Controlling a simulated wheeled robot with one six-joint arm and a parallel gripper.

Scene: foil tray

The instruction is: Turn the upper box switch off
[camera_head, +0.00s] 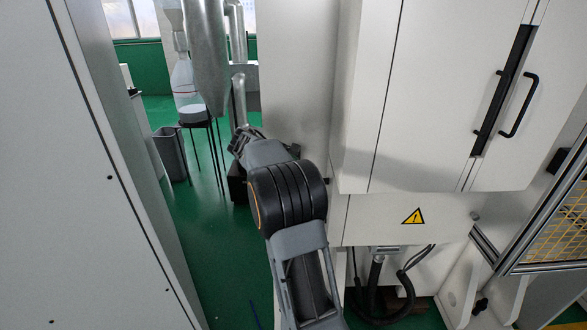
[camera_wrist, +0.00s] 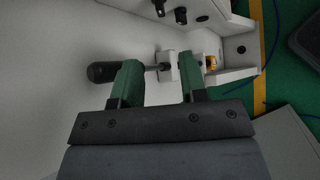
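In the wrist view, my gripper (camera_wrist: 160,75) shows two green fingers spread apart with nothing held between them. Beyond the fingertips, a small white block (camera_wrist: 165,66) stands out from a pale cabinet wall. A thin metal rod runs from it to a black cylinder (camera_wrist: 103,72), partly behind the left finger. A yellow part (camera_wrist: 210,63) sits in a white bracket right of the right finger. I cannot tell which of these is the upper box switch. In the head view, the fingertips are hidden by my own arm, and no switch is clearly visible.
A large white cabinet (camera_head: 440,90) with black handles stands at right, with cables below it. A grey panel (camera_head: 90,200) fills the left. A stool (camera_head: 205,120) and a grey bin (camera_head: 170,150) stand behind on the green floor (camera_head: 195,215).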

